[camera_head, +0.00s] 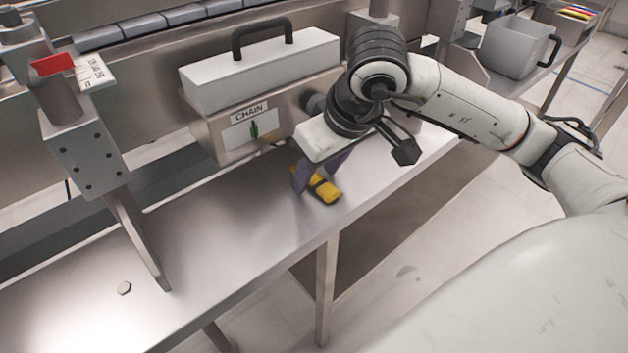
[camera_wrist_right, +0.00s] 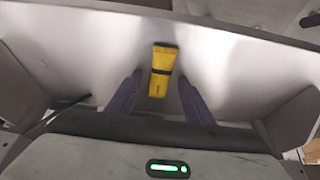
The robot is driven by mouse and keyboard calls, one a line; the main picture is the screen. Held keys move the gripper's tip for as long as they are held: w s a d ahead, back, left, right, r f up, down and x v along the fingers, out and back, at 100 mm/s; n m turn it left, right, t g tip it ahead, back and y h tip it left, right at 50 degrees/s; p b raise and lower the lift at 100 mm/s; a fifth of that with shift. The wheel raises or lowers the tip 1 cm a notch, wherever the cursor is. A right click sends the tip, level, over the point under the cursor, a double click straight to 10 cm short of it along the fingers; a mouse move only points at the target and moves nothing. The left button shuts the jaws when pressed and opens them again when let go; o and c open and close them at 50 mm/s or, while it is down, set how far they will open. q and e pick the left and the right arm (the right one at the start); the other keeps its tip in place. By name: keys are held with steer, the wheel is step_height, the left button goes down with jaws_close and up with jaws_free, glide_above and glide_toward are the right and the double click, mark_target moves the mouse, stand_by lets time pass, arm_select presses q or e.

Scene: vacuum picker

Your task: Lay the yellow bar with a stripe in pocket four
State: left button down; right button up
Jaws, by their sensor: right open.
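The yellow bar (camera_head: 321,186) lies on the steel table, in front of the box marked CHAIN. It has one dark stripe across it. In the right wrist view the bar (camera_wrist_right: 161,72) lies lengthwise between and just beyond the two fingers. My right gripper (camera_head: 318,178) is open above the table, its purple fingers at the bar and partly covering it. In the wrist view the gripper (camera_wrist_right: 160,97) has a gap on each side of the bar. My left gripper is not in view. No numbered pockets can be made out.
The steel table (camera_head: 225,235) is mostly clear. A CHAIN box (camera_head: 252,127) with a dark-handled white cover stands behind the bar. A steel post bracket (camera_head: 88,150) stands at the left, near a small hexagonal piece (camera_head: 124,288). A grey container (camera_head: 520,50) sits at the far right.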

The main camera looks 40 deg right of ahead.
mark_target(318, 181)
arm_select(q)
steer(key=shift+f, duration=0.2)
arm_select(e)
steer(key=shift+f, duration=0.1)
jaws_close()
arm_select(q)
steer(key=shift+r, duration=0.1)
